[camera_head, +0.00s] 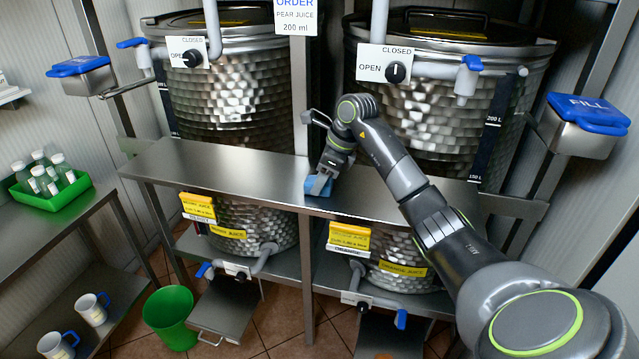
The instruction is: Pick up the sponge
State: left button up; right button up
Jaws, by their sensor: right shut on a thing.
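The blue sponge (313,188) is on or just above the steel shelf (225,165) in front of the two tanks, near its front edge. My right gripper (321,180) is shut on the sponge, reaching in from the right. The fingers hide part of the sponge, and I cannot tell whether it touches the shelf. My left gripper is not in view.
Two large metal tanks (235,95) stand behind the shelf, with an order sign (296,17) between them. A green crate of bottles (65,195) and mugs (91,309) are at the left. A green bucket (171,312) stands on the floor. The shelf's left part is clear.

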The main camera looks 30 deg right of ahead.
notch_tip(320, 180, up, 6)
jog(key=b, duration=0.3)
jog(key=shift+w+r, duration=0.1)
notch_tip(320, 180, up, 3)
jog(key=shift+f+p, duration=0.1)
jog(key=shift+p, duration=0.8)
jog(key=shift+r+p, duration=0.45)
jog(key=shift+r, duration=0.1)
jog(key=shift+f, duration=0.1)
